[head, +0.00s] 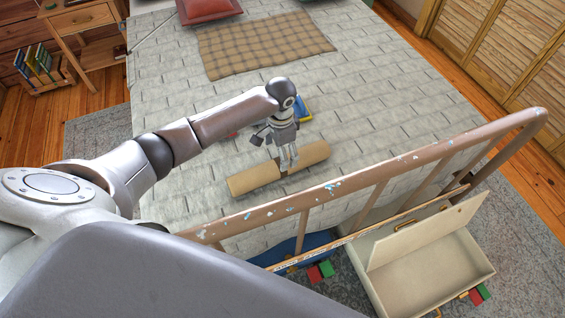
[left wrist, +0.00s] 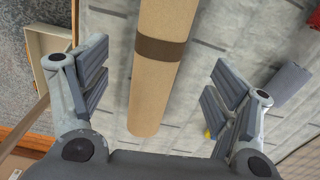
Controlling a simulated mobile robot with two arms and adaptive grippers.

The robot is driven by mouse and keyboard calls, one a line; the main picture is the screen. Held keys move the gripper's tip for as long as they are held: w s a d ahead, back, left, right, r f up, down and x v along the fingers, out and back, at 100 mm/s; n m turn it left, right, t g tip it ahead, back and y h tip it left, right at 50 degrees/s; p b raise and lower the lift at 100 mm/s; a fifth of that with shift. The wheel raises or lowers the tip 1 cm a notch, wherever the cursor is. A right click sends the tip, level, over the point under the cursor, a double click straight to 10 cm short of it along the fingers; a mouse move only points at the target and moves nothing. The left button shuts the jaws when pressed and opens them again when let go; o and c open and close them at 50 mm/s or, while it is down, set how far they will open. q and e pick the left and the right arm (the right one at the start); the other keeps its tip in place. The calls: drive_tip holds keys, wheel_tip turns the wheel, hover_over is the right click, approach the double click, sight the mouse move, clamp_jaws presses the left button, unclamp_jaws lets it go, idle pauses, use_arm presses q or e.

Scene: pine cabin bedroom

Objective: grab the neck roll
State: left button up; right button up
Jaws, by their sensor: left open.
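The neck roll is a tan cylinder with a brown middle band (head: 255,180). It lies on the grey bed cover (head: 380,110) just behind the footboard rail. My left gripper (head: 289,163) points down over its middle and hides part of the band in the head view. In the left wrist view the roll (left wrist: 146,92) runs between the two spread fingers, with a gap on each side. The left gripper (left wrist: 160,82) is open and empty. My right gripper is not in view.
The scuffed footboard rail (head: 390,167) stands close in front of the roll. A blue and yellow item (head: 304,110) lies behind my gripper. A plaid blanket (head: 262,45) lies farther back. The bed's right side is clear.

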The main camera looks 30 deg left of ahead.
use_arm(q)
drive_tip(key=shift+s+f, duration=0.15)
drive_tip(key=shift+f, duration=1.1)
wheel_tip(320, 180, down, 5)
drive_tip(key=shift+a+r, duration=0.1)
drive_tip(key=shift+a, duration=0.05)
drive_tip(key=shift+c, duration=0.5)
drive_tip(key=c, duration=1.2)
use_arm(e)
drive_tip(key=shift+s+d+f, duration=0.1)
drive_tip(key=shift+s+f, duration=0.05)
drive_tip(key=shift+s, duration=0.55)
